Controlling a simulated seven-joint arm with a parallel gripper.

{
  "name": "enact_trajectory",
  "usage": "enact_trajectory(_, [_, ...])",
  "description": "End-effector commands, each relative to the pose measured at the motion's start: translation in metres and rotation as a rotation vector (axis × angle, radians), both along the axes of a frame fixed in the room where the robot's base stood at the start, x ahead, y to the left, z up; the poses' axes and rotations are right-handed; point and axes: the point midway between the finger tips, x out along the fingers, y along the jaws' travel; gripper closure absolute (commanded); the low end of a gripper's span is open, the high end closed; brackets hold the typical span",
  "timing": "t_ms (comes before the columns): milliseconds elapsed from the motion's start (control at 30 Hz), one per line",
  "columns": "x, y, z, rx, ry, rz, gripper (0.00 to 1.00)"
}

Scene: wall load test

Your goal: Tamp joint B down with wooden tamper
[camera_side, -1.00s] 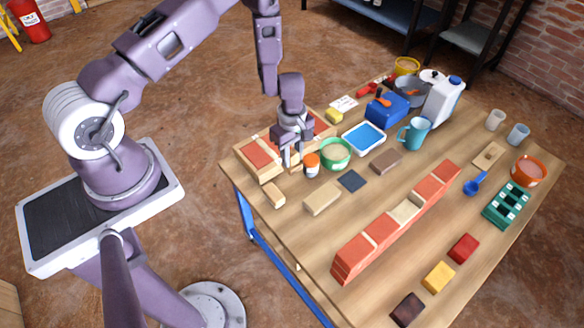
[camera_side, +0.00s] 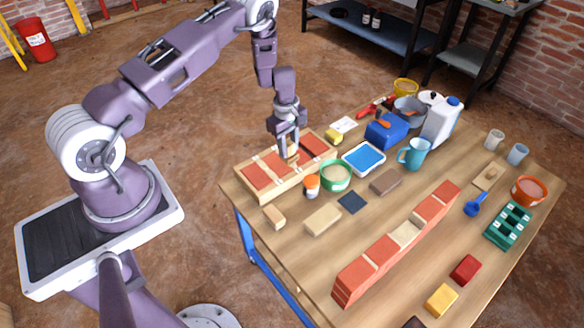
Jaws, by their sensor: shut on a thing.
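A wooden tray (camera_side: 246,193) holds red bricks with pale strips between them, at the left end of the table. My gripper (camera_side: 289,150) points down over the tray, near the gap between the middle and right bricks. It is shut on a small light-wood piece, the wooden tamper (camera_side: 291,155), whose lower end is at or just above that gap. I cannot tell if it touches. The fingers hide part of the joint, and no letter marks are readable.
An orange-capped jar (camera_side: 312,186) and a green bowl (camera_side: 336,176) stand close to the tray's right side. A blue-filled tray (camera_side: 364,158), a teal mug (camera_side: 413,153) and a white jug (camera_side: 440,123) lie beyond. A red brick wall (camera_side: 380,256) crosses the table.

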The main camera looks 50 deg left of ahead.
Motion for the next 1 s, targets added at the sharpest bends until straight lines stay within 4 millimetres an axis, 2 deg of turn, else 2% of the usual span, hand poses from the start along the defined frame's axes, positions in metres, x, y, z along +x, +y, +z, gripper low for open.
enact_trajectory(33, [0.009,0.020,0.003,0.008,-0.003,-0.005,1.00])
enact_trajectory(100, [0.017,0.044,0.008,0.013,0.004,-0.017,1.00])
enact_trajectory(200, [0.023,0.065,0.016,0.019,0.019,-0.038,1.00])
enact_trajectory(267, [0.024,0.071,0.018,0.021,0.025,-0.046,1.00])
enact_trajectory(367, [0.024,0.073,0.012,0.020,0.032,-0.049,1.00])
enact_trajectory(700, [0.024,0.073,-0.030,0.020,0.030,-0.049,1.00])
enact_trajectory(1000, [0.025,0.072,-0.040,0.020,0.028,-0.047,1.00])
